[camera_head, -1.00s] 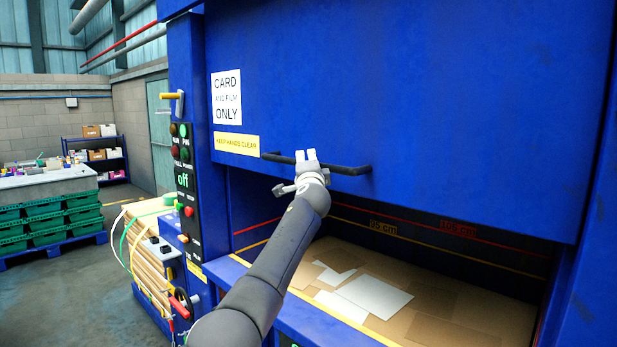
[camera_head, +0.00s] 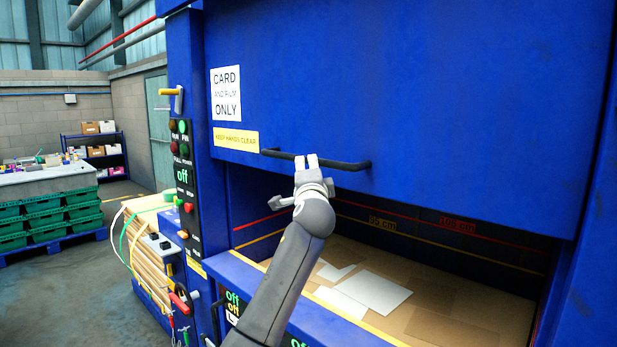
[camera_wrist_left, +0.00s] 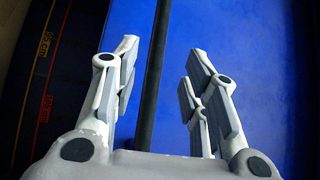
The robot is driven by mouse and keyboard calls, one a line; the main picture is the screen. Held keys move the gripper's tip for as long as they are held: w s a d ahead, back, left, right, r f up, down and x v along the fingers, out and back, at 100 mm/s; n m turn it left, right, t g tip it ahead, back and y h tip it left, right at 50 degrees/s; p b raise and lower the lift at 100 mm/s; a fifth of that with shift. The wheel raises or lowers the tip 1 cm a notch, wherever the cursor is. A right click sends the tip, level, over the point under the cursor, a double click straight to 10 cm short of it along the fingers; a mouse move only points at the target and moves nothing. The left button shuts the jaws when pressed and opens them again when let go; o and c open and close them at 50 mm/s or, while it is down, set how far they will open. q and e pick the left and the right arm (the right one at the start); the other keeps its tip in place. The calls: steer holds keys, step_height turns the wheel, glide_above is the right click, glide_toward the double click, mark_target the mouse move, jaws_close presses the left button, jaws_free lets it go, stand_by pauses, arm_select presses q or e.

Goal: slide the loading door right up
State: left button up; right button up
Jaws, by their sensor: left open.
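The blue loading door (camera_head: 440,90) is partly raised, with an open gap below its lower edge. A black bar handle (camera_head: 345,165) runs across the door near that edge. My left gripper (camera_head: 306,162) is at the handle, its fingertips up against the bar in the head view. In the left wrist view the handle (camera_wrist_left: 152,70) passes between the two open fingers (camera_wrist_left: 160,75), nearer the left finger, with the blue door (camera_wrist_left: 235,40) behind. The fingers are not closed on it. My right gripper is not in view.
Flattened card and white sheets (camera_head: 375,292) lie in the chamber under the door. A control panel (camera_head: 184,180) with lights and an "off" display stands left of the opening. Green crates (camera_head: 45,220) and a shelf (camera_head: 97,150) stand farther left.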

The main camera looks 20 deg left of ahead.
arm_select(q)
steer(key=shift+v, duration=1.2)
